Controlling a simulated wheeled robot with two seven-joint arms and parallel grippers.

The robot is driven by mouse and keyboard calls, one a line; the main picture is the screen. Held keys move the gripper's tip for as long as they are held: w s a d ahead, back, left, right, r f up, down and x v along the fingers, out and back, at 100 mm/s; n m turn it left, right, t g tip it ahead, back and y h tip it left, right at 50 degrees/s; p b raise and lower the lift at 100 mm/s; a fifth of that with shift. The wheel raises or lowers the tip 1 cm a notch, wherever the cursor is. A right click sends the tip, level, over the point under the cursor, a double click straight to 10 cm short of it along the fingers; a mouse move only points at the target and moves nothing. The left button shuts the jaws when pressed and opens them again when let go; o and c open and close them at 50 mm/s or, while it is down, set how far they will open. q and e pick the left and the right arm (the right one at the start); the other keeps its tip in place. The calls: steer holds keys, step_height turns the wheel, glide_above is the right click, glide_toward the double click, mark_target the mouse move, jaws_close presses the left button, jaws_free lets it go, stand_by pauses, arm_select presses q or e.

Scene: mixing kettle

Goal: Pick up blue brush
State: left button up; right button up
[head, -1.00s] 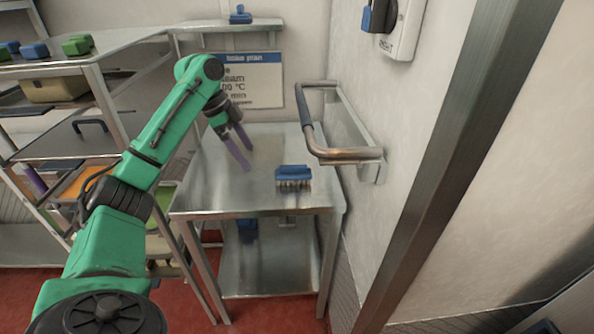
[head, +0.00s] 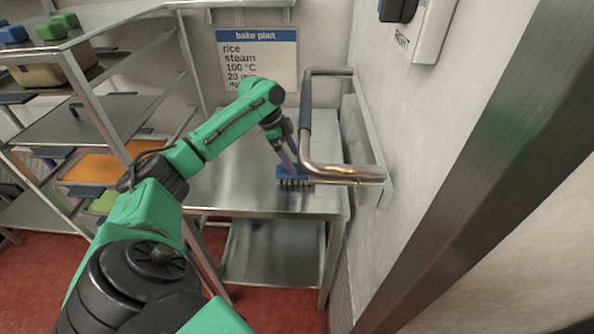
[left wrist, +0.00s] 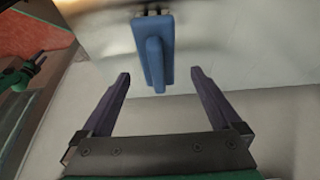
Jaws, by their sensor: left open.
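The blue brush (head: 283,172) stands bristles-down on the steel table (head: 225,190), near its front right part, partly hidden behind my left gripper (head: 291,158). In the left wrist view the brush (left wrist: 154,50) lies just ahead of the left gripper (left wrist: 160,76), its narrow raised handle pointing between the two purple fingers. The fingers are apart, with a gap on both sides of the handle; the jaws hold nothing. The right gripper is not in view.
A bent metal rail (head: 340,173) on the right wall passes close to the brush and left gripper. A shelf rack (head: 110,75) with blue and green items stands at left. A bake plan sign (head: 257,60) hangs behind the table. The table's left part is clear.

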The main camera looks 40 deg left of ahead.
mark_target(295, 164)
arm_select(q)
steer(key=x, duration=0.2)
steer(key=shift+d+f, duration=0.25)
steer(key=shift+f, duration=0.15)
steer(key=shift+c, duration=0.9)
jaws_close()
steer(key=shift+a+b, duration=0.2)
steer(key=shift+b, duration=0.2)
step_height(295, 164, up, 7)
steer(key=shift+s+a+b, duration=0.1)
steer(key=shift+s+b, duration=0.05)
steer(key=shift+b, duration=0.55)
steer(key=s+a+b, duration=0.5)
steer(key=s+a, duration=0.6)
steer(key=a, duration=0.4)
steer(key=shift+s+a+b, duration=0.2)
steer(key=shift+s+b, duration=0.1)
steer(key=shift+s, duration=0.1)
steer(key=c, duration=0.7)
jaws_free()
steer(key=c, duration=0.4)
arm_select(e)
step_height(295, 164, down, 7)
